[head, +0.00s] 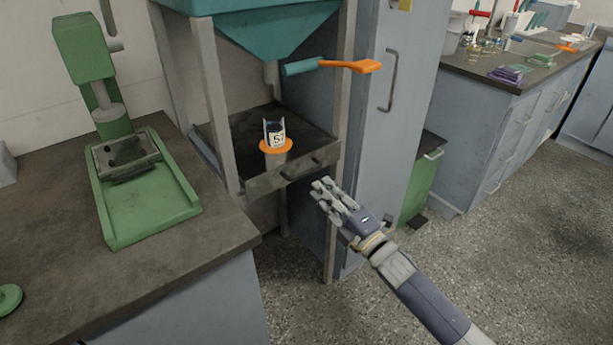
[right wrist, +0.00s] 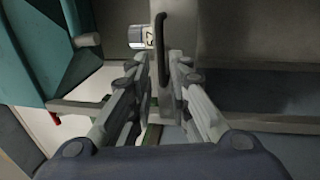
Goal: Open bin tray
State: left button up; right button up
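The bin tray (head: 257,184) is a dark, shallow metal drawer under the teal hopper (head: 275,30), between grey posts. Its front carries a dark bar handle (head: 303,171), which also shows in the right wrist view (right wrist: 162,50). My right gripper (head: 326,187) is open and empty, just in front of the tray's right front. In the right wrist view its fingers (right wrist: 162,66) lie on either side of the handle; contact cannot be told. My left gripper is out of view.
A green press (head: 150,215) stands on the dark counter at left. An orange-handled valve lever (head: 350,66) sticks out above the tray. A grey-blue cabinet (head: 370,130) stands close on the right. The floor in front (head: 310,310) is clear.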

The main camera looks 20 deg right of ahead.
aim_at(306, 171)
jog(key=x, duration=0.7)
jog(key=shift+w+a+b, duration=0.1)
jog(key=shift+w+b, duration=0.25)
jog(key=shift+w, duration=0.05)
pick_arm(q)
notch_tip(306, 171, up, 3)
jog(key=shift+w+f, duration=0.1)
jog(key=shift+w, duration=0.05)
pick_arm(e)
jog(key=shift+c, duration=0.6)
grip_shut()
